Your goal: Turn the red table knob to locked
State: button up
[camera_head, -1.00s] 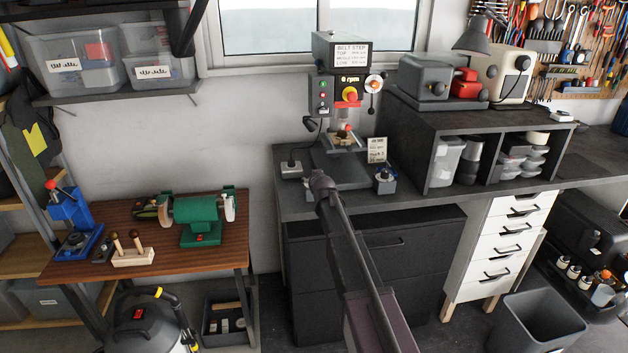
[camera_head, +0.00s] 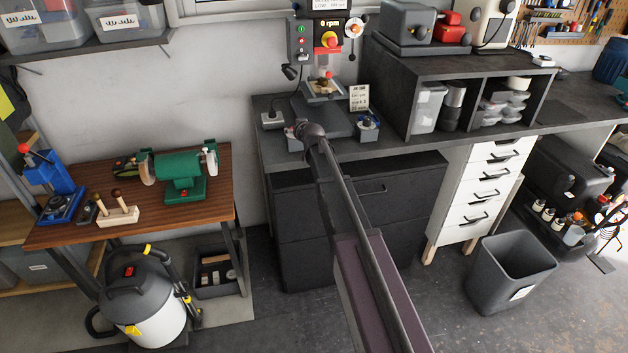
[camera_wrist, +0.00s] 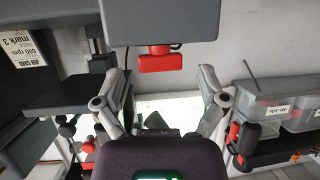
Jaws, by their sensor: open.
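The red knob (camera_wrist: 162,60) shows in the wrist view as a short red bar under a grey block (camera_wrist: 160,20). My gripper (camera_wrist: 160,80) is open, with one finger to the left and one to the right of the knob in the picture. The knob appears beyond the fingers, and I see no contact. In the head view the drill press (camera_head: 327,45) stands on the dark bench, and the end of my arm (camera_head: 308,132) is in front of its base. My fingers and the knob under the block cannot be made out there.
A job card (camera_head: 359,98) and a small grey box (camera_head: 367,126) stand right of the press. A shelf unit (camera_head: 470,66) is farther right. A wooden table (camera_head: 215,208) with a green grinder (camera_head: 178,172) is at the left. A vacuum (camera_head: 145,300) and a bin (camera_head: 510,270) stand on the floor.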

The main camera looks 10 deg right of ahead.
jog(key=shift+d+n+g+y, duration=0.2)
jog(key=shift+n+g+y, duration=0.1)
jog(key=shift+n+y, duration=1.1)
jog(key=shift+w+d+y, duration=0.1)
jog(key=shift+y, duration=0.3)
jog(key=shift+w+d+n+g+y, duration=0.15)
jog(key=shift+n+g+y, duration=0.6)
jog(key=shift+n+y, duration=0.4)
jog(key=shift+w+d+n+g+y, duration=0.15)
jog(key=shift+n+g+y, duration=0.6)
jog(key=shift+n+y, duration=0.4)
jog(key=p+v, duration=0.6)
jog(key=v, duration=0.8)
jog(key=s+a+f+m+g+h+p, duration=0.2)
jog(key=s+a+m+g+h+p, duration=0.1)
jog(key=s, duration=0.8)
jog(key=s+a+f+m+g+h+p, duration=0.1)
jog(key=s+a+m+g+h+p, duration=0.2)
jog(key=s+a, duration=0.5)
jog(key=shift+s+f+m+g+h, duration=0.4)
jog(key=shift+s+m+g+h, duration=0.4)
jog(key=shift+s+g+h, duration=0.6)
jog(key=shift+s+t, duration=0.2)
jog(key=shift+t, duration=0.1)
